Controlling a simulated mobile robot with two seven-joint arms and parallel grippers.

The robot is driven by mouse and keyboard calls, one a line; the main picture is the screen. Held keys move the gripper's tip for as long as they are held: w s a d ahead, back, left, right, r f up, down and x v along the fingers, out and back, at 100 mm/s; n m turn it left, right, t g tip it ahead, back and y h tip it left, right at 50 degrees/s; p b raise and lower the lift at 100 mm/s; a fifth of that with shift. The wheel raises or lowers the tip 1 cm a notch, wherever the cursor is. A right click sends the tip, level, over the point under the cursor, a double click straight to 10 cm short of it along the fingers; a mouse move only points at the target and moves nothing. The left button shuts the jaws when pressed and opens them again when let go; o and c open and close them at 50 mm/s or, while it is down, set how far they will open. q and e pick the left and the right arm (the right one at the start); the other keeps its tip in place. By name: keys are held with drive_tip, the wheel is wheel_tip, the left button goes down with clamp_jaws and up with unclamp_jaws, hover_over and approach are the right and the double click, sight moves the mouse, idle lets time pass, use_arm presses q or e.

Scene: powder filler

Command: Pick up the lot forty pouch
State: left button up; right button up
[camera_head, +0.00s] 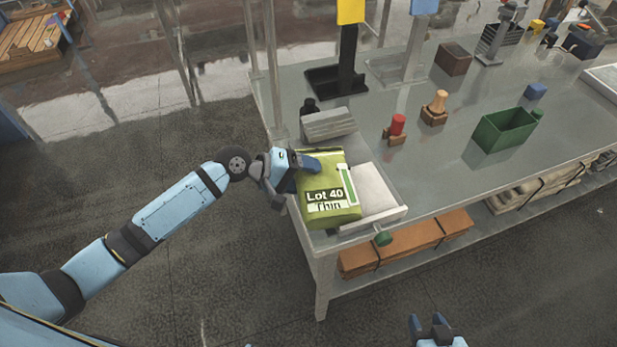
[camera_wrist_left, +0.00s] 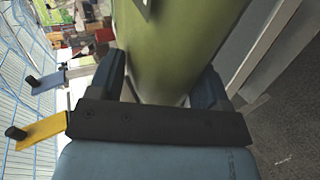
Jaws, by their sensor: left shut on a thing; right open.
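The lot forty pouch (camera_head: 328,181) is olive green with a "Lot 40" label and stands at the near left corner of the table, over a white tray. My left gripper (camera_head: 306,165) is shut on the pouch from its left side. In the left wrist view the green pouch (camera_wrist_left: 165,50) fills the space between the two fingers of the left gripper (camera_wrist_left: 165,88). Whether the pouch touches the surface below it, I cannot tell. My right gripper (camera_head: 436,328) is open and empty at the bottom of the head view, away from the table.
The white tray (camera_head: 375,198) lies behind and right of the pouch, with a grey block (camera_head: 328,124) beyond it. A red-topped item (camera_head: 397,126), a wooden-topped item (camera_head: 437,104) and a green bin (camera_head: 503,132) stand further right on the table (camera_head: 440,170). A lower shelf holds a brown box (camera_head: 405,243).

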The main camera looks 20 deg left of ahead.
use_arm(q)
wheel_tip(320, 180, up, 20)
drive_tip(key=shift+f, duration=0.2)
drive_tip(key=c, duration=0.3)
